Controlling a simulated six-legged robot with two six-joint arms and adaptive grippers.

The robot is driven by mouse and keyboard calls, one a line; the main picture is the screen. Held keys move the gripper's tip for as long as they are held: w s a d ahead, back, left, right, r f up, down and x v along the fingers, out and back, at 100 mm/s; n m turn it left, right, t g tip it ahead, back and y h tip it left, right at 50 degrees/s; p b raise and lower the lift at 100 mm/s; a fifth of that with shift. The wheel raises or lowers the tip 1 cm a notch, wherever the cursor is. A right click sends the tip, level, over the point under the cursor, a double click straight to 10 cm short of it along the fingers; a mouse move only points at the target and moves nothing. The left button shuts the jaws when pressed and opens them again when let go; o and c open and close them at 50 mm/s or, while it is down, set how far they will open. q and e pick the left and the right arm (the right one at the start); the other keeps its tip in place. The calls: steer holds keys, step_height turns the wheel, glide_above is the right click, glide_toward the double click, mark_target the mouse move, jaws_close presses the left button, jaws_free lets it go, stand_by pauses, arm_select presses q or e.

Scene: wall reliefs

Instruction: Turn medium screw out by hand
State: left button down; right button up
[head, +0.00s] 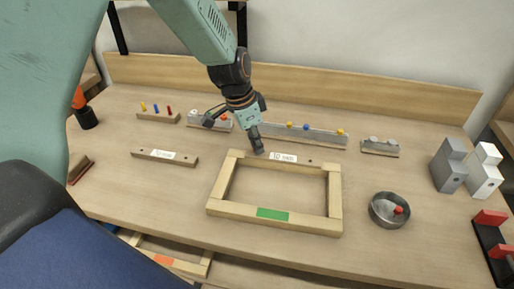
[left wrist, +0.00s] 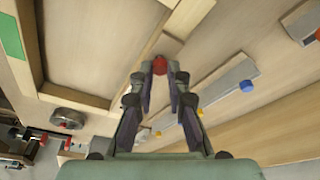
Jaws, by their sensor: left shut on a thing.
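The wooden frame (head: 335,205) lies on the workbench, with a white label (head: 284,157) on its far rail and a green patch on its near rail. My left gripper (head: 258,148) points down at the far rail, left of the label. In the left wrist view, its fingertips (left wrist: 160,73) are closed around a red screw head (left wrist: 160,64), which I take for the medium screw. Its shaft is hidden, and I cannot tell how far it sits in the wood. My right gripper is not in view.
A metal bowl (head: 388,211) with a red piece inside stands right of the frame. Behind is a rail (head: 318,135) with blue and yellow heads. A labelled wooden bar (head: 180,159) lies left. Grey and white blocks (head: 449,166) stand right. The bench's front middle is clear.

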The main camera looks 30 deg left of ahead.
arm_select(q)
steer(key=shift+r+n+t+y+p, duration=0.15)
steer(key=shift+n+p, duration=0.65)
steer(key=shift+p, duration=0.4)
steer(key=shift+r+n+t+y+p, duration=0.15)
steer(key=shift+n+p, duration=0.65)
steer(key=shift+p, duration=0.4)
steer(key=c, duration=2)
jaws_free()
steer(key=shift+f+b, duration=0.3)
steer(key=shift+b, duration=0.05)
jaws_close()
steer(key=shift+r+p, duration=2)
steer(key=shift+r, duration=0.3)
steer(key=shift+r+p, duration=0.85)
steer(key=shift+r, duration=0.15)
